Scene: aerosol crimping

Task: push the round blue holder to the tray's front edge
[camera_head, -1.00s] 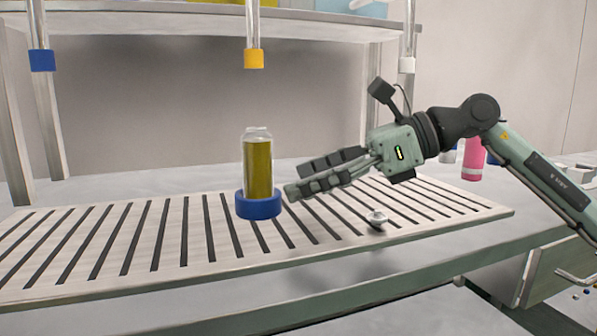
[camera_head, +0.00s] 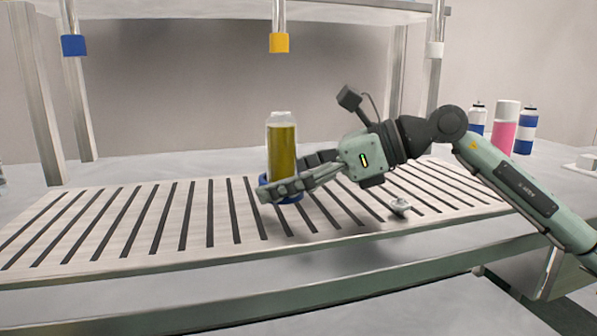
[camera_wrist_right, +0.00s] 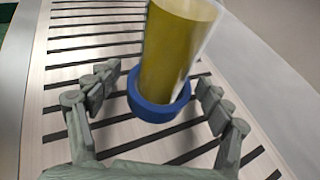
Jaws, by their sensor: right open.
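The round blue holder (camera_head: 263,181) stands on the slatted tray (camera_head: 146,220), around the base of an upright clear bottle (camera_head: 282,150) of yellow liquid. My right gripper (camera_head: 285,180) is open and low over the tray, one finger in front of the holder and hiding much of it. In the right wrist view, the blue holder (camera_wrist_right: 157,108) is between the two spread fingers, with a gap seen at the left finger; whether the right finger touches is unclear. My left gripper is not in view.
A small silvery piece (camera_head: 400,206) lies on the tray near its front edge, below my right wrist. A pink can (camera_head: 505,127) stands at the back right. The tray's left part is clear.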

